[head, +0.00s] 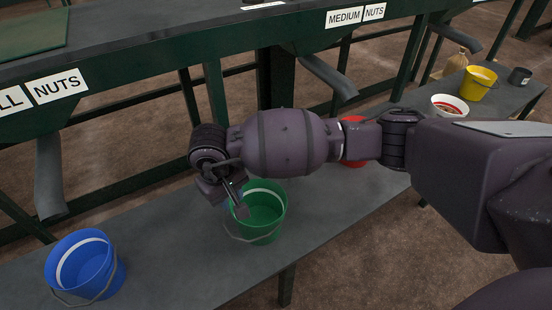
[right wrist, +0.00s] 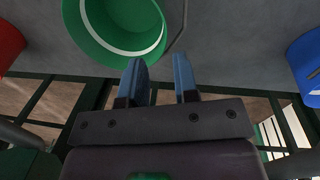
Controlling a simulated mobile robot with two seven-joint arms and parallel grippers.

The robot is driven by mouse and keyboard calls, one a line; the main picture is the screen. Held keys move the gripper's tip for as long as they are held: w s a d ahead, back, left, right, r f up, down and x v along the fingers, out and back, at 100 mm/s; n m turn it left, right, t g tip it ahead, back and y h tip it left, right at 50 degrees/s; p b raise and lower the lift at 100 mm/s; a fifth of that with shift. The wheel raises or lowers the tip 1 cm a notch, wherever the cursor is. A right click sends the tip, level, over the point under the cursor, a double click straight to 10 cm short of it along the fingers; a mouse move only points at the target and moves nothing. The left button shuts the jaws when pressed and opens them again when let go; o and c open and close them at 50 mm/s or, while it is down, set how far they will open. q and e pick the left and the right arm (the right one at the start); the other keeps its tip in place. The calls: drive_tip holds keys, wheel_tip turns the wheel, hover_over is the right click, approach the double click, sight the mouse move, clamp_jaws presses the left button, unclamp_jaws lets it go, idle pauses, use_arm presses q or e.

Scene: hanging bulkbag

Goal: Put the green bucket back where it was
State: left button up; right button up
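The green bucket (head: 266,212) stands upright on the grey bench (head: 200,265), between the blue and red buckets. A white band shows inside it, and its thin wire handle hangs down at the near side. My right gripper (head: 238,205) is at the left part of its rim and hides some of it. In the right wrist view, the green bucket (right wrist: 122,25) is at the top, beyond the fingers. The right gripper's two fingers (right wrist: 160,78) are apart, with nothing seen held between them. The thin handle line shows just past the fingertips. My left gripper is not in view.
A blue bucket (head: 80,270) stands at the left. A red bucket (head: 352,160) is mostly hidden behind my right arm. A white bucket (head: 450,107), a yellow bucket (head: 477,84) and a dark mug (head: 519,77) stand farther right. Grey chutes (head: 330,75) hang from the green frame above.

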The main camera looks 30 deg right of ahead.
drive_tip(key=s+a+f+m+g+y, duration=0.2)
drive_tip(key=s+a+m+g+y, duration=0.1)
drive_tip(key=s+a+y, duration=0.4)
drive_tip(key=s+a+f+m+g+y, duration=0.2)
drive_tip(key=s+a+m, duration=0.2)
drive_tip(key=s, duration=0.5)
drive_tip(key=s+a+r+m+t+y, duration=0.4)
drive_tip(key=s+r+m+y, duration=0.3)
drive_tip(key=m+y, duration=0.65)
drive_tip(key=w+d+f+m+t+h, duration=0.1)
drive_tip(key=d+m+t+h, duration=0.6)
drive_tip(key=m, duration=0.9)
drive_tip(key=d+m+t+h, duration=0.4)
drive_tip(key=d+m+t, duration=0.45)
drive_tip(key=m, duration=0.75)
drive_tip(key=s+d+f+m+g+h, duration=0.2)
drive_tip(key=s+d+f+m+h, duration=0.2)
drive_tip(key=m, duration=0.5)
drive_tip(key=s+d+f+m+g+h, duration=0.2)
drive_tip(key=s+d+f+m+h, duration=0.2)
drive_tip(key=s+d+m, duration=0.5)
drive_tip(key=shift+h, duration=0.85)
